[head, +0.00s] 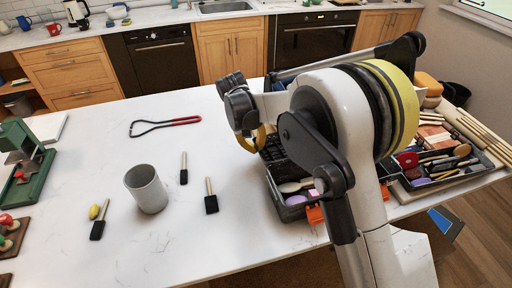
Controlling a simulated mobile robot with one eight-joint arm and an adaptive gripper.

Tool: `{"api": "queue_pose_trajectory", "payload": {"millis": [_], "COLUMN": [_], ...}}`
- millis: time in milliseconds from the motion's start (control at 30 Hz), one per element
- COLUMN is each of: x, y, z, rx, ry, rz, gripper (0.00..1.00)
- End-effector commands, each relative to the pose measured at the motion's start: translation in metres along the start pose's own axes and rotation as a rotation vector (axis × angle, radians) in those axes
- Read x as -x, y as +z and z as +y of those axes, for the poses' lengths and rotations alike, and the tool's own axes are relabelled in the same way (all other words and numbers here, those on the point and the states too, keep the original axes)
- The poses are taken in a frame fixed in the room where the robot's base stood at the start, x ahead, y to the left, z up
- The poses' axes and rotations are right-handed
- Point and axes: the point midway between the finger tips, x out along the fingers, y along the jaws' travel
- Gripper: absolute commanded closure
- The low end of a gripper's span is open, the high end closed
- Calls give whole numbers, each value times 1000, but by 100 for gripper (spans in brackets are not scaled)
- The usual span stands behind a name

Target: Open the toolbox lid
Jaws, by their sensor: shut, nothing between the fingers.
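The toolbox is a dark grey box (273,188) at the right of the white table, with orange latches (315,214) on its front. My arm covers its middle. Its left front part stands uncovered and holds a wooden spoon and purple and pink pieces. The lid cannot be made out surely; a dark panel with a blue edge (284,75) shows behind my arm. My gripper (284,160) seems to be the dark shape beyond the yellow ring of my wrist, over the toolbox's left part. It is shut and empty; its fingertips blend into the dark box, so contact cannot be told.
A tray of tools (398,194) lies right of my arm, with sticks (480,135) behind it. A grey cup (146,188), several black brushes (211,204) and a red-handled tool (180,121) lie left. A green press (27,165) stands far left. The front middle table is clear.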

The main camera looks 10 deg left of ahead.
Motion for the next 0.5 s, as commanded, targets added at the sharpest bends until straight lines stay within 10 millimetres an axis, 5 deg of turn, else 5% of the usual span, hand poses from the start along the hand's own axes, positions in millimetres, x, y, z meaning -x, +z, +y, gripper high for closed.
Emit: {"api": "queue_pose_trajectory", "payload": {"millis": [500], "x": [32], "y": [-4], "z": [8], "rx": [-75], "ry": [13], "rz": [284], "gripper": [100]}}
